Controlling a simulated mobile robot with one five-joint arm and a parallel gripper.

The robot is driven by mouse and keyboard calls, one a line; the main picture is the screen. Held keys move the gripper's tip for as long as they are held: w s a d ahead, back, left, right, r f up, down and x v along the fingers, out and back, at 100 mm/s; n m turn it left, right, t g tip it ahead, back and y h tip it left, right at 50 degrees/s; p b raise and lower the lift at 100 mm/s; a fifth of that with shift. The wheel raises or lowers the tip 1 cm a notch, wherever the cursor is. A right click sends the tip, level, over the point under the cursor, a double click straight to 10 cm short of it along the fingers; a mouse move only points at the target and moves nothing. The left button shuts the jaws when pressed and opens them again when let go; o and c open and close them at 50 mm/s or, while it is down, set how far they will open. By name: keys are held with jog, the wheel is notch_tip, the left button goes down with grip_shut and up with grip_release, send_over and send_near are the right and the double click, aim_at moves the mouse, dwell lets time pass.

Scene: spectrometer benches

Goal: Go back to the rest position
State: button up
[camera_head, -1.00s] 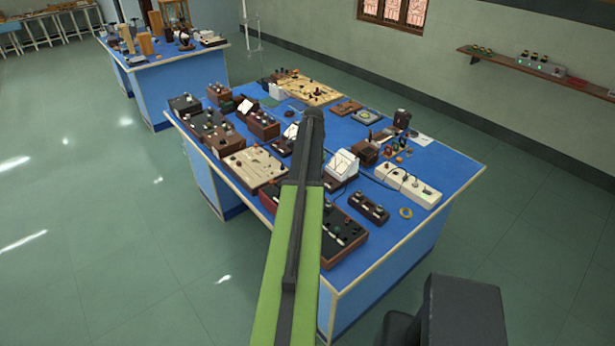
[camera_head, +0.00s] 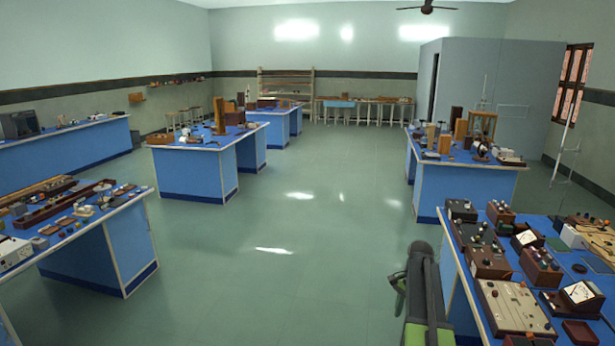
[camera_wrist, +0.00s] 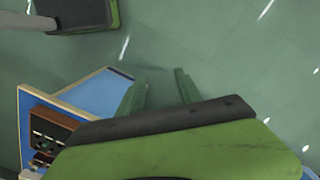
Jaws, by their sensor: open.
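My arm (camera_head: 428,300), green and black, shows at the bottom of the head view, right of the middle, beside the left edge of the near right bench. My gripper (camera_wrist: 161,88) shows in the wrist view as two green fingers spread apart, with only green floor between them. It is open and empty. In the head view the fingers are mostly hidden by the arm.
The near right bench (camera_head: 463,283) carries several meters and boxes. Another bench (camera_head: 75,265) stands at the left, and more benches (camera_head: 195,174) stand farther back. The green floor (camera_head: 275,215) between them is clear. Brown and black boxes (camera_wrist: 50,130) sit on the bench corner.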

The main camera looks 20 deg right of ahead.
jog(key=w+a+f+n+b, duration=0.2)
jog(key=a+n, duration=0.2)
jog(key=a, duration=1.1)
jog(key=w+a+f+n+b, duration=0.2)
jog(key=a+n, duration=0.1)
jog(key=a, duration=1.1)
jog(key=s+a+f+n+h, duration=0.1)
jog(key=s+a+n, duration=0.7)
jog(key=a, duration=0.4)
jog(key=shift+f+n+b, duration=0.3)
jog(key=shift+n+b, duration=0.05)
jog(key=shift+n, duration=0.25)
jog(key=shift+s, duration=0.1)
